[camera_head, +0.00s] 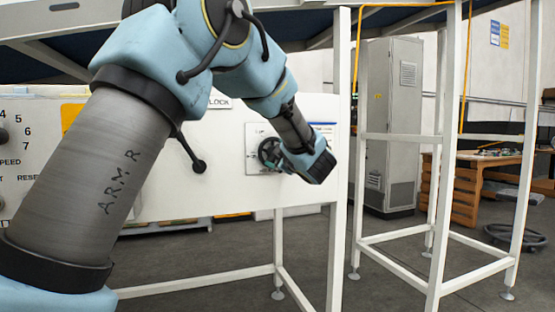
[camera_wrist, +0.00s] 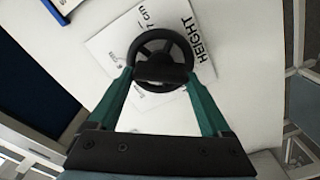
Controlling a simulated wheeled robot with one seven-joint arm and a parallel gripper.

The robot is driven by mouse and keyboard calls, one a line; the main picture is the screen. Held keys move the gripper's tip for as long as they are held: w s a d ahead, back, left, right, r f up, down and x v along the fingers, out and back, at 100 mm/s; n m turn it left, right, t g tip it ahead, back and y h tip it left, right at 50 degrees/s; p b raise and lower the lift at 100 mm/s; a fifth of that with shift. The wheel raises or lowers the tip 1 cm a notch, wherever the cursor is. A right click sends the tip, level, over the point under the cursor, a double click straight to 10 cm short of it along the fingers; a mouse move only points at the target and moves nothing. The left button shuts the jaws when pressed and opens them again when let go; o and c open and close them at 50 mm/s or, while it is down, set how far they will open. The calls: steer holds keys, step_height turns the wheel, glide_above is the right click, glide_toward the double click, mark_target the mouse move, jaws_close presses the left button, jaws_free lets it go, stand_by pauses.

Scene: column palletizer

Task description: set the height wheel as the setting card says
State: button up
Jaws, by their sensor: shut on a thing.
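The height wheel (camera_wrist: 160,38) is a dark round handwheel with spokes and a hub, on a white plate (camera_wrist: 200,68) marked "HEIGHT" with partly hidden "cm" print. My gripper (camera_wrist: 159,76) has its green fingers on either side of the wheel's near part and is shut on it. In the head view the wheel (camera_head: 267,150) shows at the left of my gripper (camera_head: 281,160), on the white panel. Its exact setting cannot be read. A blue-edged white card (camera_head: 323,128) is right of the wheel, partly covered by my arm; the wrist view shows a blue-marked corner (camera_wrist: 66,5).
The white panel (camera_head: 230,190) carries a sign ending in "LOCK" and a numbered speed dial at the left. White frame legs (camera_head: 341,230) stand right of the panel. A grey cabinet (camera_head: 393,110) and a wooden bench (camera_head: 465,190) stand behind. Floor between them is open.

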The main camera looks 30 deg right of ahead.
stand_by(0.4)
steer(key=o, duration=1.2)
steer(key=shift+c, duration=0.2)
steer(key=s+a+b, duration=0.1)
steer(key=s, duration=0.9)
steer(key=shift+s+a, duration=0.2)
steer(key=shift+s, duration=0.2)
